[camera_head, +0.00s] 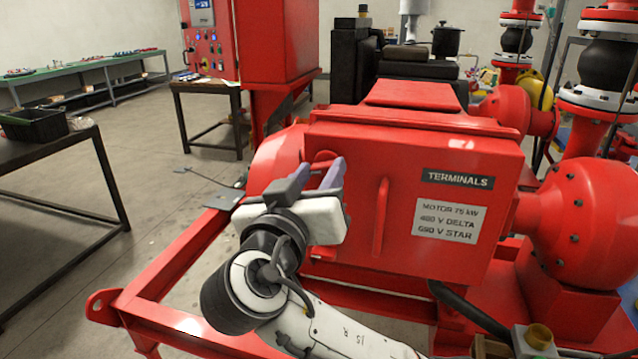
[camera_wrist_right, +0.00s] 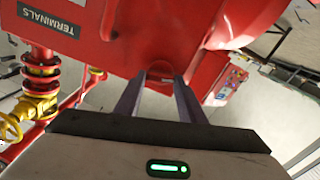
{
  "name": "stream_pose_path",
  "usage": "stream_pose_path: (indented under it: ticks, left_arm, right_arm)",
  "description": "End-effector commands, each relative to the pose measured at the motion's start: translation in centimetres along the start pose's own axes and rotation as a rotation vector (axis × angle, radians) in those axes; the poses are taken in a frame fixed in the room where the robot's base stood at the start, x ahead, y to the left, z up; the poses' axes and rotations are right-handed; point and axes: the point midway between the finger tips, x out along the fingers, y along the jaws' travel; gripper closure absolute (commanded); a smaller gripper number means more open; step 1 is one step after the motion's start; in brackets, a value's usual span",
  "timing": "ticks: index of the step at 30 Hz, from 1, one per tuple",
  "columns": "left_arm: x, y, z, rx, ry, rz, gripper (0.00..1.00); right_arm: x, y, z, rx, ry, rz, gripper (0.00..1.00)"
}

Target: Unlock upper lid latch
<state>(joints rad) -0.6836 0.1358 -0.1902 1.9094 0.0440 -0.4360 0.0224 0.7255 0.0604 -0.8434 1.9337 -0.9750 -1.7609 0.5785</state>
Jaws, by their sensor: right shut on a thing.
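The red terminal box (camera_head: 440,150) fills the middle of the head view. Its lid carries a "TERMINALS" label, a rating plate and a vertical red handle (camera_head: 381,217). The upper lid latch (camera_head: 322,157) is a red piece at the lid's upper left edge. It also shows between the fingers in the right wrist view (camera_wrist_right: 160,76). My right gripper (camera_head: 322,172) is shut on the latch, with its two purple-grey fingers on either side of it. The fingers partly hide the latch. The lower left edge of the lid is partly behind my gripper. My left gripper is not in view.
The red skid frame (camera_head: 160,290) runs below the box. Red pipework with black bellows (camera_head: 606,62) stands at the right. A dark table (camera_head: 60,150) with a black crate (camera_head: 32,123) is at the left. Open floor lies between the table and the skid.

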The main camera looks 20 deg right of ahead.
Motion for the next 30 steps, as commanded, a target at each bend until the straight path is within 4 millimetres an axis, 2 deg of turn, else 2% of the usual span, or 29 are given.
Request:
stream_pose_path:
  ticks: [15, 30]
  left_arm:
    - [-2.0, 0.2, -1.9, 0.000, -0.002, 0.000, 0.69]
    - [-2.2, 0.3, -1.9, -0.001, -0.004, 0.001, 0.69]
  right_arm:
    - [0.0, -0.2, -0.1, -0.495, -0.005, -0.001, 0.86]
    - [0.0, -0.4, 0.2, -0.961, -0.001, -0.002, 0.86]
